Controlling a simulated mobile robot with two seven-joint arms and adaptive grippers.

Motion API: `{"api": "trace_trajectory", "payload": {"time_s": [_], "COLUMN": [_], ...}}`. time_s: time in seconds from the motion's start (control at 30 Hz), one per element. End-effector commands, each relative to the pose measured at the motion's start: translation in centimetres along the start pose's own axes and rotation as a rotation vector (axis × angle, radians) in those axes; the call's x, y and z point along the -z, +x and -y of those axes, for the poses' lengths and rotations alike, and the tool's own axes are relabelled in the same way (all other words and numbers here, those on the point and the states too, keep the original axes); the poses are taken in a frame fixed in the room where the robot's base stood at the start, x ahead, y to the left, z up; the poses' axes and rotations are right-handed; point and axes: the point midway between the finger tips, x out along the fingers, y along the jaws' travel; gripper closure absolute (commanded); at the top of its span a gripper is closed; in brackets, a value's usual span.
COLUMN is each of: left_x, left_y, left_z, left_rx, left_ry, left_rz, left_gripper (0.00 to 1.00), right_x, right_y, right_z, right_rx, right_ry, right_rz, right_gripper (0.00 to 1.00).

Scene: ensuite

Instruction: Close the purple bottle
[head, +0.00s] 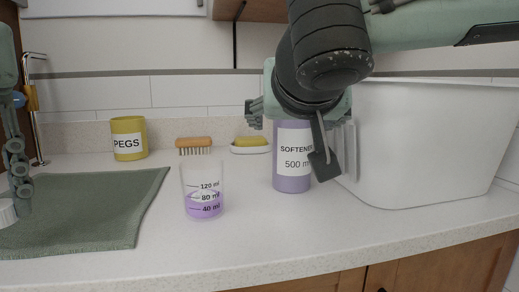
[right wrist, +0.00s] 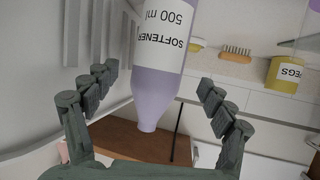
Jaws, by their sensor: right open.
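The purple bottle (head: 292,181), labelled softener, stands upright on the counter. In the right wrist view the bottle (right wrist: 157,84) appears upside down, its narrow lilac neck bare of any cap. My right gripper (head: 297,122) is over the bottle's upper part, hiding its top in the head view. In the right wrist view its open fingers (right wrist: 158,82) are on either side of the bottle, with gaps. My left gripper (head: 18,180) is partly in view at the left edge, pointing down. A white round cap-like thing (head: 7,213) is by its fingertip; whether it is gripped is unclear.
A measuring beaker (head: 203,180) with purple liquid stands left of the bottle. A large white bin (head: 430,150) is close on its right. Behind are a brush (head: 194,142), a soap dish (head: 250,149) and a yellow pegs pot (head: 128,138). A green mat (head: 85,210) lies left.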

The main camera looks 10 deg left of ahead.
Motion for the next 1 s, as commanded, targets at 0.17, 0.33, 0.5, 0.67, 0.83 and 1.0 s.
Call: {"api": "trace_trajectory", "payload": {"time_s": [0.17,0.33,0.5,0.67,0.83,1.0], "left_x": [0.0,-0.1,-0.1,-0.1,-0.1,-0.1], "left_y": [-0.2,-0.4,-0.4,-0.4,-0.4,-0.4], "left_z": [0.0,0.0,0.0,0.0,0.0,0.0], "left_rx": [0.0,0.0,0.0,0.0,0.0,0.0], "left_ry": [0.0,0.0,0.0,0.0,0.0,0.0], "left_rz": [0.0,0.0,0.0,0.0,0.0,0.0], "left_gripper": [0.81,0.81,0.81,0.81,0.81,0.81], "right_x": [-0.1,-0.2,-0.3,-0.3,-0.3,-0.3], "right_y": [1.4,4.0,5.2,5.2,5.2,5.2], "right_z": [-0.2,-0.3,-0.2,-0.2,-0.2,-0.2], "right_rx": [-0.003,-0.003,-0.001,0.0,0.0,-0.001], "right_ry": [-0.001,0.0,0.002,0.002,0.002,0.001], "right_rz": [0.0,-0.001,-0.001,-0.001,-0.001,-0.001], "right_gripper": [0.17,0.17,0.17,0.17,0.2,0.41]}}
